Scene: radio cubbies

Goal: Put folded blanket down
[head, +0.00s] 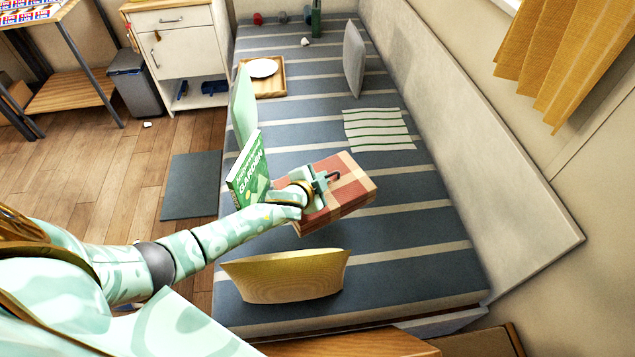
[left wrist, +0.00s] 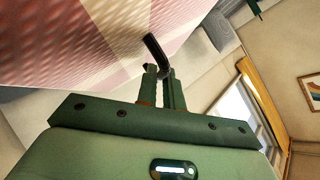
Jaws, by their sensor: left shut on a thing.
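The folded blanket (head: 347,192) is a thick red, tan and white checked block over the middle of the striped bed (head: 405,265) in the head view. My left gripper (head: 320,182) is at its left part, shut on a dark bent handle at the blanket. In the left wrist view the blanket (left wrist: 90,40) fills the upper left, and my left gripper's fingers (left wrist: 160,80) close on the black handle (left wrist: 155,48). I cannot tell whether the blanket touches the bed. My right gripper is not in view.
A green book (head: 248,170) and a pale green cushion (head: 244,105) stand at the bed's left edge. A yellow cushion (head: 285,277) is nearer. A striped cloth (head: 378,129), a tray (head: 277,85) with a plate and a grey cushion (head: 353,58) are farther back. The bed right of the blanket is clear.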

